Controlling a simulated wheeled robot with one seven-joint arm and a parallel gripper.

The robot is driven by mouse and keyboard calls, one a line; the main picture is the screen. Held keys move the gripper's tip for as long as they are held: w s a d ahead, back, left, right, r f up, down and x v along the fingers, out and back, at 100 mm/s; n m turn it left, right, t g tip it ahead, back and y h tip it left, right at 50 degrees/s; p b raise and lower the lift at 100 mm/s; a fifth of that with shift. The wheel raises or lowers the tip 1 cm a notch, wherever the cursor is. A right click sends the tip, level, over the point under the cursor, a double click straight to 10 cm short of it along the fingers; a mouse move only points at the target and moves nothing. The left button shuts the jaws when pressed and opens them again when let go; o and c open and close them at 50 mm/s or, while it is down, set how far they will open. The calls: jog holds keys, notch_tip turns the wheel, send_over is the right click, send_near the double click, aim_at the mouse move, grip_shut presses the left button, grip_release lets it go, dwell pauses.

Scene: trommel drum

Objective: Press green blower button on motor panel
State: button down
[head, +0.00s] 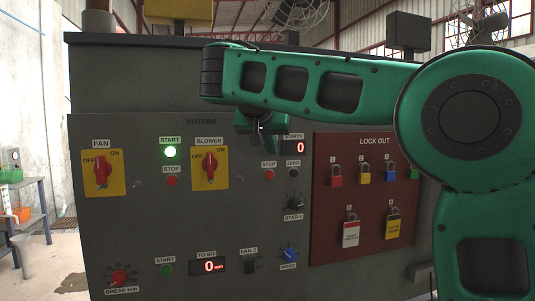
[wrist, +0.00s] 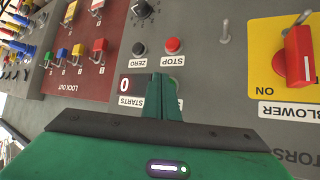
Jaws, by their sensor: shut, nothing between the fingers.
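The grey motor panel (head: 130,225) fills the head view. The blower switch (head: 209,167), a red knob on a yellow plate, also shows in the wrist view (wrist: 299,55). My gripper (head: 264,145) is at the panel, right of the blower switch and above a red STOP button (head: 269,175). In the wrist view, which is upside down, my shut fingers (wrist: 160,80) stand before the panel between the STARTS display and a green button (wrist: 176,86). They partly cover this button. In the head view my gripper hides it. I cannot tell whether the fingers touch it.
A lit green START button (head: 170,152) sits between the fan switch (head: 102,173) and the blower switch. Another green START button (head: 167,270) is low on the panel. The red lock-out board (head: 322,225) with several padlocks is to the right. A small toggle (wrist: 225,32) sticks out.

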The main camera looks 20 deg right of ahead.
jog(key=shift+w, duration=0.45)
dwell(0.6)
jog(key=shift+s, duration=0.85)
jog(key=shift+s, duration=2.5)
